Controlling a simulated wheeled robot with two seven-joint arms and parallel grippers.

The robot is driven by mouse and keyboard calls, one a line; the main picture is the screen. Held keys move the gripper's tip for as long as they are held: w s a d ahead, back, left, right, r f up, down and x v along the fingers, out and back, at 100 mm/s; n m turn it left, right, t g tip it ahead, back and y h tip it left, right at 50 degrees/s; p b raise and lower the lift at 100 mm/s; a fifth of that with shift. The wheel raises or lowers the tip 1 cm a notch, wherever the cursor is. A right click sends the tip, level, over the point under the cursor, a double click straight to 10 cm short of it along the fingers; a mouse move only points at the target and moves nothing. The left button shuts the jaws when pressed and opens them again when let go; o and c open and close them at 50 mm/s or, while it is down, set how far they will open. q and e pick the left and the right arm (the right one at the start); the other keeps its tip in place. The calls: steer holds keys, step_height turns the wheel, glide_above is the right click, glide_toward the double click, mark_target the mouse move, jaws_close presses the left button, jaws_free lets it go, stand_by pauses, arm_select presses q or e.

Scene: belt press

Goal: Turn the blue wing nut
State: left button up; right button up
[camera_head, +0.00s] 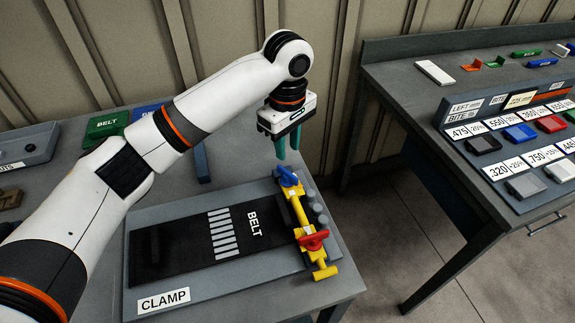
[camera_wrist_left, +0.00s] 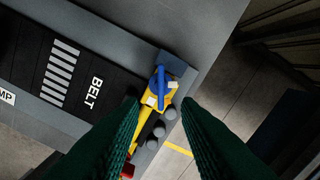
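The blue wing nut (camera_head: 287,176) sits at the far end of the yellow clamp bar (camera_head: 301,210). It also shows in the left wrist view (camera_wrist_left: 160,86), on the yellow bar's end. A red wing nut (camera_head: 313,240) sits near the bar's near end. The bar lies across the end of the black belt (camera_head: 180,240) on the grey clamp plate. My left gripper (camera_head: 288,150) points down just above the blue wing nut. Its two dark green fingers are apart with nothing between them; in the left wrist view the nut lies ahead of the fingertips (camera_wrist_left: 163,108). My right gripper is not in view.
A grey table edge (camera_head: 350,275) lies just right of the clamp. Several grey round pegs (camera_head: 316,207) stand beside the bar. A second table (camera_head: 400,80) with labelled coloured blocks is at the right. Green and blue boxes (camera_head: 107,124) sit behind my left arm.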

mark_target(287, 172)
arm_select(q)
step_height(287, 172, down, 8)
steer(key=shift+w+r, duration=0.1)
steer(key=shift+r, duration=0.1)
steer(key=shift+p, duration=0.3)
jaws_close()
